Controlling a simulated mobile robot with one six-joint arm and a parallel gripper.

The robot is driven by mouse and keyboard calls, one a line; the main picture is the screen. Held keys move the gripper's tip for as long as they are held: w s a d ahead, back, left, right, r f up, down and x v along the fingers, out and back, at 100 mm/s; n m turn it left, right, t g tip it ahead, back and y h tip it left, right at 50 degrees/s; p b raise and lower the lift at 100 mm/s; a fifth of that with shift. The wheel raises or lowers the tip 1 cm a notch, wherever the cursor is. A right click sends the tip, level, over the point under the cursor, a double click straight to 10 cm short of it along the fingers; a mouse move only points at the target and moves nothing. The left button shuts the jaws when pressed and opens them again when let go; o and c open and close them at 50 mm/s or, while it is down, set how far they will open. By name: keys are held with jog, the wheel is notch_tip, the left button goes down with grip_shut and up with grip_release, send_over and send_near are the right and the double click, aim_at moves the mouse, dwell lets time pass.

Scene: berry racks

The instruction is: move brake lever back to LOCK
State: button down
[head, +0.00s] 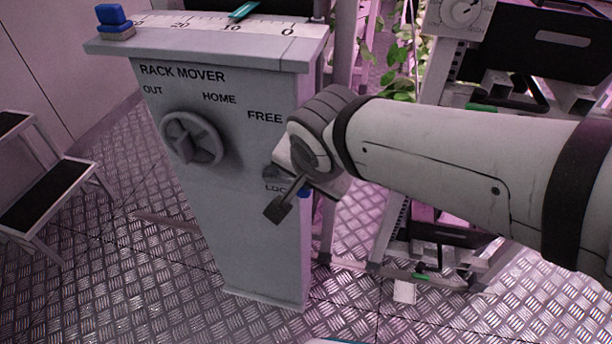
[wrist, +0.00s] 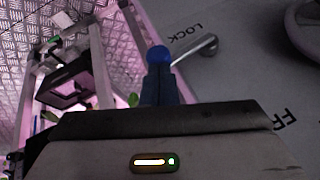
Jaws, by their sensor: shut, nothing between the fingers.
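The brake lever has a blue knob (wrist: 158,56) and a grey metal rod (wrist: 193,48) in the wrist view. The rod runs from its hub on the panel close beside the LOCK lettering (wrist: 186,32). In the head view a bit of the blue knob (head: 305,192) shows by the panel's right edge, right of the partly covered LOCK label; my gripper hides the rest. My gripper (head: 279,207) is shut and empty in front of the panel. In the wrist view its fingertips (wrist: 160,82) overlap the knob's lower edge; I cannot tell whether they touch.
The grey rack mover console (head: 240,240) carries a handwheel (head: 191,139) left of my gripper, and a scale with a blue block (head: 113,17) on top. A step stool (head: 50,190) stands left. Plant racks (head: 540,45) stand right.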

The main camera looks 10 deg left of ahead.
jog(key=shift+s+d+f, duration=0.1)
jog(key=shift+d+f, duration=0.05)
jog(key=shift+f, duration=0.25)
dwell(0.3)
jog(key=s+d+r+p, duration=0.4)
jog(key=d+r+p, duration=0.1)
jog(key=r, duration=0.5)
jog(key=shift+s, duration=0.4)
jog(key=shift+r, duration=0.1)
